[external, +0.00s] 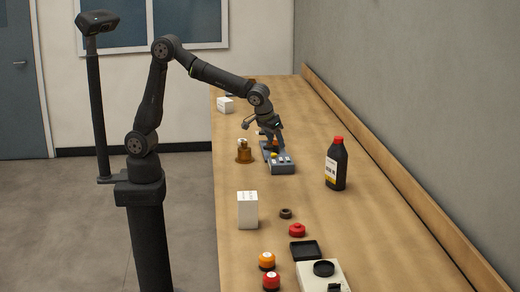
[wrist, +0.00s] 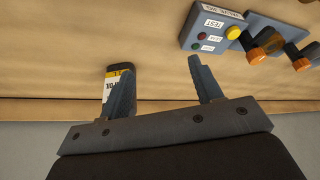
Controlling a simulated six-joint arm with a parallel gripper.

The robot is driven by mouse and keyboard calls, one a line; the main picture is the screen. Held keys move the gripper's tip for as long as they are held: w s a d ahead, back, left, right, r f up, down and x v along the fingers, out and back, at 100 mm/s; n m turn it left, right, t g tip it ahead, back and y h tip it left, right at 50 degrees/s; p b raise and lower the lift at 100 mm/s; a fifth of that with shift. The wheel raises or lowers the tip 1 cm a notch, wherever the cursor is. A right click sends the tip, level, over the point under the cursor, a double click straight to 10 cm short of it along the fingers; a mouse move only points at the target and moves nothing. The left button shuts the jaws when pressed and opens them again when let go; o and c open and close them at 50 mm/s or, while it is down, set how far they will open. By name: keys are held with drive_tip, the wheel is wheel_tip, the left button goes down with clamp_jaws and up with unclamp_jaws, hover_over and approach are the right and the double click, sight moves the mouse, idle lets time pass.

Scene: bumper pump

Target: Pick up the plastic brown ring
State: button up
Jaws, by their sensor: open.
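A small dark brown ring (external: 286,213) lies flat on the wooden bench in the external view, right of a white box and behind a red-capped item. It is not seen in the wrist view. My gripper (external: 275,143) is over the bench farther back, by the grey-blue control box (external: 281,163), well away from the ring. In the wrist view my gripper (wrist: 158,72) has its two fingers spread wide with nothing between them. The control box also shows at that view's upper right (wrist: 212,28).
A dark bottle with red cap (external: 336,164) stands right of the ring; an amber object (external: 244,152) stands near my gripper. Around the ring are a white box (external: 247,210), red item (external: 297,230), black tray (external: 305,250) and orange-capped jar (external: 267,261). A wall borders the right.

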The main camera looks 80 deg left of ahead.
drive_tip(key=shift+o, duration=0.4)
drive_tip(key=m+g+h, duration=0.1)
drive_tip(key=m+h, duration=0.5)
drive_tip(key=m, duration=1.1)
hover_over(286, 214)
drive_tip(key=s+a, duration=0.2)
drive_tip(key=a, duration=0.3)
drive_tip(key=f, duration=1.1)
drive_tip(key=shift+s+d+f, duration=0.1)
drive_tip(key=shift+d+f, duration=0.1)
drive_tip(key=shift+x, duration=2.8)
drive_tip(key=shift+a, duration=0.2)
drive_tip(key=c, duration=1)
